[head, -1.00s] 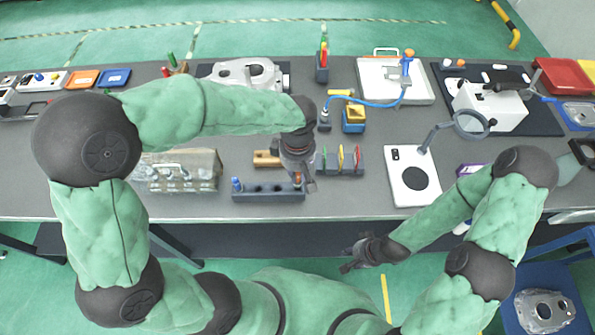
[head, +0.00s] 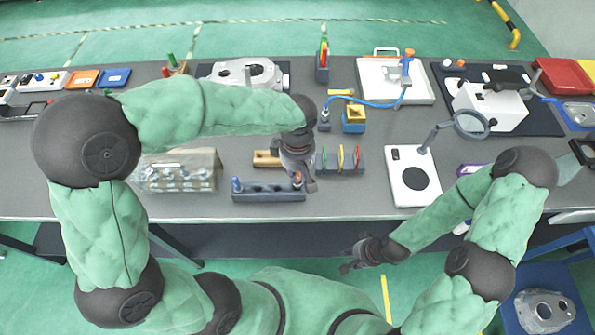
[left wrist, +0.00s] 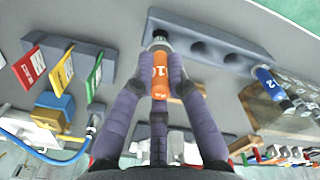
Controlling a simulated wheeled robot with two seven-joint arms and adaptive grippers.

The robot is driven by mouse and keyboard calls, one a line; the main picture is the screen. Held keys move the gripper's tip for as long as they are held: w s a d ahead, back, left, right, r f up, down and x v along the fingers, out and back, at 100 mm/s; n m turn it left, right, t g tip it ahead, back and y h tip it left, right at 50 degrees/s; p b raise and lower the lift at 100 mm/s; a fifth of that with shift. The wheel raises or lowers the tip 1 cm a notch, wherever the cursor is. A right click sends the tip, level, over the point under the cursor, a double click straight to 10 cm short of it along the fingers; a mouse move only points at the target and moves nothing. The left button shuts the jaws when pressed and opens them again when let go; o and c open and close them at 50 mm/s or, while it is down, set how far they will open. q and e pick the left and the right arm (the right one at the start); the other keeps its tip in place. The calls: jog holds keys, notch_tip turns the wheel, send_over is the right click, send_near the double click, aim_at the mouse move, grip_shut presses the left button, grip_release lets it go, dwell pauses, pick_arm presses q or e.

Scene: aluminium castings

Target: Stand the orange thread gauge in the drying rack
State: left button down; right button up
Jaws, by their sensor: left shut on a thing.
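The drying rack (head: 268,193) is a dark grey block with a row of holes near the table's front edge; it also shows at the top of the left wrist view (left wrist: 219,46). The orange thread gauge (left wrist: 160,71) has a white marking and a dark end. My left gripper (head: 304,184) is shut on it, with purple-grey fingers (left wrist: 160,83) on both sides. The gauge's dark end is at the rack's end hole, at the right end in the head view. I cannot tell how deep it sits. My right gripper (head: 347,260) is open and empty in front of the table.
A blue gauge (head: 236,185) stands at the rack's other end. A grey holder (head: 340,162) with red, yellow and green tags is just right of my left gripper.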

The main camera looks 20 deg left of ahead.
pick_arm(q)
jog(key=shift+f+b, duration=1.4)
jog(key=shift+f, duration=0.4)
jog(key=c, duration=1.2)
grip_release()
jog(key=shift+o, duration=0.2)
notch_tip(320, 180, up, 12)
jog(key=shift+f, duration=0.1)
